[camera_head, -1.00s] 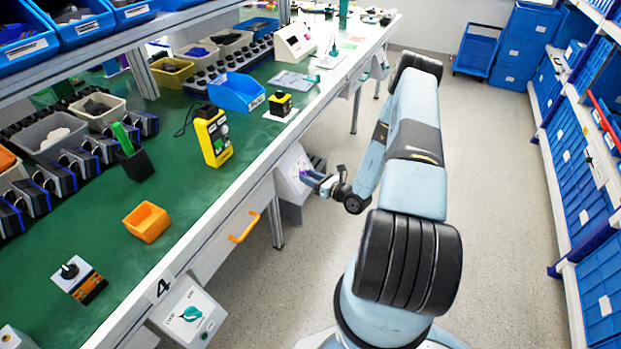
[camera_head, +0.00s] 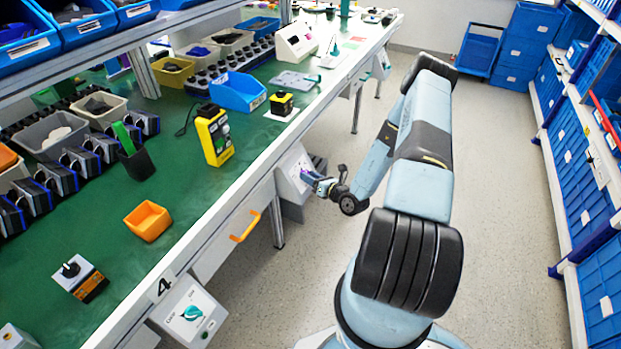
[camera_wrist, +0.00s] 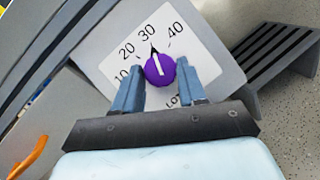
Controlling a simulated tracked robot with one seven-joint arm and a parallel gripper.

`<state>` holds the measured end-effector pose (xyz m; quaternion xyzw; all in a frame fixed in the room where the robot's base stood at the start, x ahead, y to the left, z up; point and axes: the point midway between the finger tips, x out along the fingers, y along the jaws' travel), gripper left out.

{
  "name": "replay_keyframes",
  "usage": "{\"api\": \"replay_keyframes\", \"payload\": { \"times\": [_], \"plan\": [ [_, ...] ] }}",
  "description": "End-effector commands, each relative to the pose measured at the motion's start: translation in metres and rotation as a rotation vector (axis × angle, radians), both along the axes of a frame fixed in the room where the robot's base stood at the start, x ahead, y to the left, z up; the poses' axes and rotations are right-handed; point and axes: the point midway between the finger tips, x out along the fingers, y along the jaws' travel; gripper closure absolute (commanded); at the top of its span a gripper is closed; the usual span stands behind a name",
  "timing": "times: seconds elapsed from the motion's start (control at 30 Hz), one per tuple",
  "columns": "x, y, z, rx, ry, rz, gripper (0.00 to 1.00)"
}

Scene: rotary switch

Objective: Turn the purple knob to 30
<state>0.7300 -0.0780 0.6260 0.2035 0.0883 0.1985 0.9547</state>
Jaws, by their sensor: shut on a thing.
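The purple knob (camera_wrist: 160,71) sits on a white dial plate (camera_wrist: 212,63) marked 10, 20, 30 and 40 in the wrist view. Its white line and black pointer tip point at about the 30 mark. My gripper (camera_wrist: 159,80) is shut on the knob, with one blue-grey finger on each side. In the head view my gripper (camera_head: 314,179) is at the front of the white switch box (camera_head: 292,172) below the bench edge. The knob is mostly hidden there by the fingers.
Another box with a teal knob (camera_head: 191,313) hangs under the bench edge nearer me. An orange drawer handle (camera_head: 245,227) sticks out between the two boxes. The aisle floor (camera_head: 500,200) to the right is clear. Blue bins (camera_head: 573,170) line the right shelf.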

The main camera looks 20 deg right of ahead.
Motion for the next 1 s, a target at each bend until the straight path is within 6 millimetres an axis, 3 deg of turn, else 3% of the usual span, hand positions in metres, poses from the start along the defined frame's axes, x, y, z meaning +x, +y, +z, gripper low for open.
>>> {"api": "replay_keyframes", "payload": {
  "times": [0.03, 0.07, 0.3, 0.67, 1.0],
  "plan": [
    [0.002, -0.003, 0.0, -0.004, -0.002, -0.005, 0.9],
    [0.002, -0.003, 0.0, -0.004, -0.002, -0.005, 0.57],
    [0.001, -0.002, 0.0, -0.003, -0.002, -0.003, 0.34],
    [-0.005, -0.004, 0.0, -0.001, 0.0, -0.002, 0.34],
    [-0.057, -0.028, 0.005, -0.002, 0.001, -0.004, 0.34]
  ]
}}
